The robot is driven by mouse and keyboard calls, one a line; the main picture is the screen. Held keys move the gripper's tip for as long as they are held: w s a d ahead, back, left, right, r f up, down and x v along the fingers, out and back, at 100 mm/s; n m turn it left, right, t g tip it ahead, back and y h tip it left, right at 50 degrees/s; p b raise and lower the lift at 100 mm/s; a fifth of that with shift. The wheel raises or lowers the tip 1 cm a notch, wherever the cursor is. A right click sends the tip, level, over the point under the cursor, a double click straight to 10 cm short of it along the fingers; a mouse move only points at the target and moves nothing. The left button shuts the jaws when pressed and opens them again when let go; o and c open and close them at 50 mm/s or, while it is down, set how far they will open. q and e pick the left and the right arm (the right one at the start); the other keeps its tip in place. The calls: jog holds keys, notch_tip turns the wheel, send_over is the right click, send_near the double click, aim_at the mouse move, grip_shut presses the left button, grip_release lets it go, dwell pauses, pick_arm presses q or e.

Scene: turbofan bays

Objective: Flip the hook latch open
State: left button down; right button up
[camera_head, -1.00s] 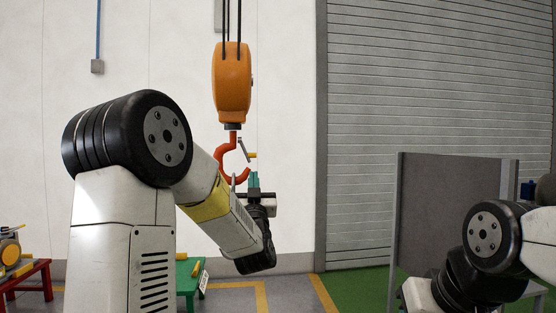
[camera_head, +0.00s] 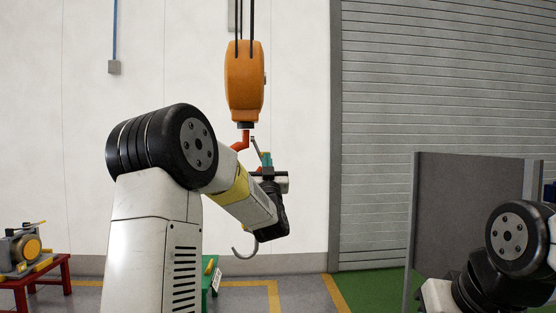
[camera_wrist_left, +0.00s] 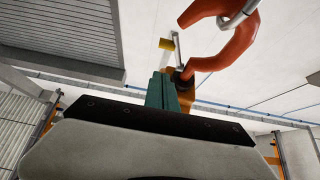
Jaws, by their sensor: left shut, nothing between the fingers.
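The red hook (camera_head: 240,143) hangs under an orange hook block (camera_head: 244,85); my left arm hides most of it in the head view. The red hook (camera_wrist_left: 232,48) curves across the upper right of the left wrist view. The hook latch (camera_wrist_left: 179,50) is a thin grey bar with a yellow tab at the hook's mouth; a bit of the latch (camera_head: 256,148) shows above my gripper in the head view. My left gripper (camera_head: 266,158) has teal fingers, shut and empty, close to the latch. Whether they touch it I cannot tell. My right gripper is out of view.
A curved grey piece (camera_head: 245,252) shows below my left forearm. A red stand (camera_head: 48,278) with a machine is at left, a green stand (camera_head: 208,278) behind my arm. A grey panel (camera_head: 465,210) stands at right before the roller shutter (camera_head: 450,90).

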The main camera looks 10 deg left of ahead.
pick_arm(q)
jog(key=w, duration=0.1)
jog(key=w+a, duration=0.1)
jog(key=w, duration=0.3)
jog(key=shift+w+a+r, duration=0.15)
jog(key=shift+w+a, duration=0.05)
jog(key=shift+a, duration=0.05)
jog(key=w, duration=0.1)
jog(key=w+a+f, duration=0.1)
jog(key=shift+w+f, duration=0.1)
jog(key=shift+w, duration=0.3)
